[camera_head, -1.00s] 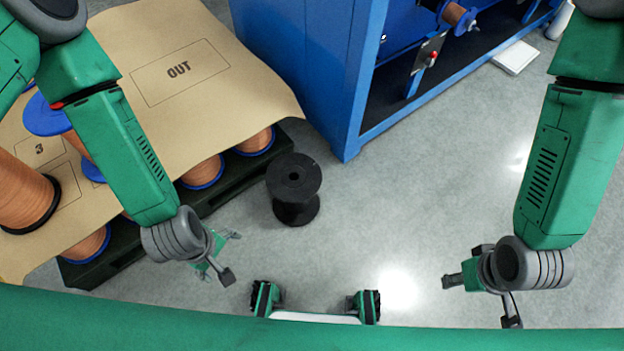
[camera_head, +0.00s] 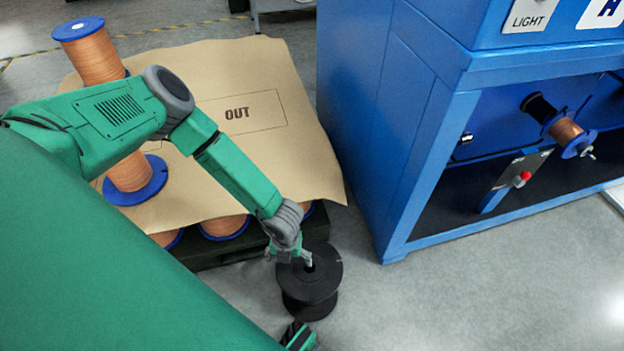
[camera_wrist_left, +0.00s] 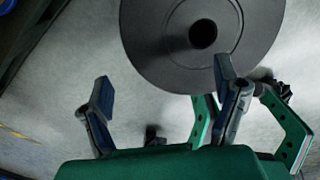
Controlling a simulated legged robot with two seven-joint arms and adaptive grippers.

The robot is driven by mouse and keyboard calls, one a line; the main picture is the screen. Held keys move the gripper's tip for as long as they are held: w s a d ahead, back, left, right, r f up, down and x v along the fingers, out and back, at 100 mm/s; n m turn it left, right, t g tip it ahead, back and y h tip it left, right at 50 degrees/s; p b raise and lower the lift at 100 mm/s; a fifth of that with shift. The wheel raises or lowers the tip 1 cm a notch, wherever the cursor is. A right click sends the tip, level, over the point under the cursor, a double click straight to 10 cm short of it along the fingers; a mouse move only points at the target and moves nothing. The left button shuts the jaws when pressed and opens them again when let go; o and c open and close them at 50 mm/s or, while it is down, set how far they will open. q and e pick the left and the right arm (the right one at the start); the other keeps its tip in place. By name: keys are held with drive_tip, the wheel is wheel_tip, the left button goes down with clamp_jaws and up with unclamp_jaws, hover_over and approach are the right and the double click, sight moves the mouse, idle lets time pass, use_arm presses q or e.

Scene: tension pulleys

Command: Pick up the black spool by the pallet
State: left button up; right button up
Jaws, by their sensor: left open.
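The black spool (camera_head: 312,284) stands upright on the grey floor, close beside the dark pallet (camera_head: 236,252). Nothing is between the fingers.
Copper-wound spools with blue flanges (camera_head: 132,174) stand on the brown sheet marked OUT (camera_head: 300,150) on the pallet. More sit beneath it. A blue machine cabinet (camera_head: 360,120) stands right of the spool. The floor (camera_head: 470,290) in front of the cabinet is clear.

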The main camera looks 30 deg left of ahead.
sight(291, 265)
use_arm(q)
wheel_tip(291, 265, down, 2)
drive_tip(key=shift+f+b, duration=0.25)
drive_tip(key=shift+b, duration=0.1)
drive_tip(key=f+b, duration=0.2)
drive_tip(key=f, duration=0.1)
drive_tip(key=w+f+b, duration=0.1)
drive_tip(key=f, duration=0.1)
drive_tip(key=shift+a+f, duration=0.15)
drive_tip(key=shift+a, duration=0.2)
drive_tip(key=c, duration=1.4)
drive_tip(key=shift+r, duration=0.2)
